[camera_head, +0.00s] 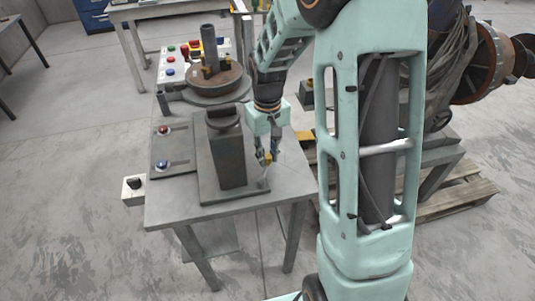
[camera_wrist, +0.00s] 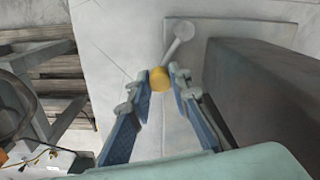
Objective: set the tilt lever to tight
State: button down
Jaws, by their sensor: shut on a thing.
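The tilt lever (camera_wrist: 177,42) is a short pale grey rod with a yellow knob (camera_wrist: 159,79), beside the base of a dark grey block. My gripper (camera_wrist: 161,77) has its two fingertips on either side of the yellow knob, closed on it. In the head view my gripper (camera_head: 265,160) points down at the right side of the block, and the lever (camera_head: 264,179) shows as a small grey piece just below the fingertips. The lever's tight mark is not visible, so I cannot tell its setting.
The dark upright block (camera_head: 226,155) stands on a plate on the grey table (camera_head: 175,215), close to my gripper's left. A panel with a red and a blue button (camera_head: 162,163) lies at left. A round turntable (camera_head: 208,85) is behind. A wooden pallet (camera_head: 455,200) is at right.

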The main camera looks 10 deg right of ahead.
jog(key=shift+d, duration=0.1)
jog(key=m, duration=0.1)
jog(key=s+d+m, duration=0.1)
jog(key=m, duration=0.1)
jog(key=shift+d, duration=0.1)
jog(key=m, duration=0.1)
jog(key=s+d+m, duration=0.1)
jog(key=m, duration=0.1)
jog(key=shift+s+b, duration=0.1)
jog(key=shift+b, duration=0.2)
jog(key=m, duration=0.1)
jog(key=s+m, duration=0.1)
jog(key=m, duration=0.1)
jog(key=shift+s+d, duration=0.25)
jog(key=shift+s, duration=0.05)
jog(key=shift+s+m+p, duration=0.2)
jog(key=shift+s+m, duration=0.15)
jog(key=shift+m, duration=0.4)
jog(key=shift+s+m+p, duration=0.15)
jog(key=shift+s+m, duration=0.15)
jog(key=shift+m, duration=0.45)
jog(key=c, duration=1.8)
grip_release()
jog(key=shift+s, duration=0.1)
jog(key=shift+o, duration=0.2)
